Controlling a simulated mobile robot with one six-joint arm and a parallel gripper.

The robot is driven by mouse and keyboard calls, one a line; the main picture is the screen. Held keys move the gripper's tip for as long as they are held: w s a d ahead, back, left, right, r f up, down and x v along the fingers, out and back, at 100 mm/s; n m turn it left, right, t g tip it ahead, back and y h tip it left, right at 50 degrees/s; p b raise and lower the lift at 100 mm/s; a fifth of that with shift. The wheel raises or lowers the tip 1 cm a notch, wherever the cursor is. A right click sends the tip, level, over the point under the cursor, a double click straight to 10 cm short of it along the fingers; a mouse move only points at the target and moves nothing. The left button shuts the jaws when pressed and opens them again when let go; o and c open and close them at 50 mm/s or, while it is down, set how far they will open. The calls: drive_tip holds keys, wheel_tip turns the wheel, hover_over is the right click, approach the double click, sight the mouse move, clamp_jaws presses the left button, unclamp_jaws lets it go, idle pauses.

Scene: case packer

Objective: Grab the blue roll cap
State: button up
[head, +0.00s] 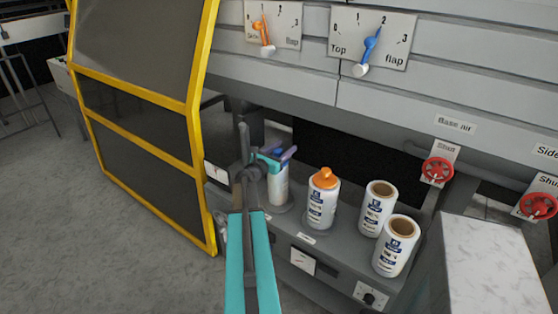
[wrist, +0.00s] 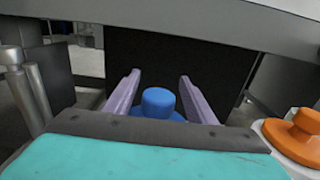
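The blue roll cap (wrist: 158,102) shows in the wrist view, a round knob on a wider base, between the two purple fingers of my gripper (wrist: 160,77). There is a gap on each side of the knob, so the gripper is open and not touching it there. The cap's lower part is hidden behind the gripper body.
A white roll (head: 321,208) with an orange cap (head: 323,178) stands just right of the leftmost roll. Two uncapped rolls (head: 376,210) (head: 395,248) stand farther right on the grey shelf. A yellow-framed guard door (head: 197,105) is at the left. The machine's panel overhangs the shelf.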

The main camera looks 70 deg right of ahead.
drive_tip(key=c, duration=1.1)
drive_tip(key=shift+r, duration=0.15)
drive_tip(key=shift+r+b, duration=0.35)
drive_tip(key=shift+r, duration=0.4)
drive_tip(key=shift+r+b, duration=0.3)
drive_tip(key=shift+r, duration=0.65)
drive_tip(key=shift+s+a+r+b, duration=0.1)
drive_tip(key=shift+a+r+b, duration=0.3)
drive_tip(key=shift+a, duration=2.25)
drive_tip(key=shift+w+a+r+b, duration=0.1)
drive_tip(key=shift+a+b, duration=0.6)
drive_tip(key=shift+a, duration=2)
drive_tip(key=shift+s+a+r+b, duration=0.15)
drive_tip(key=shift+a+b, duration=0.4)
drive_tip(key=shift+a, duration=2.1)
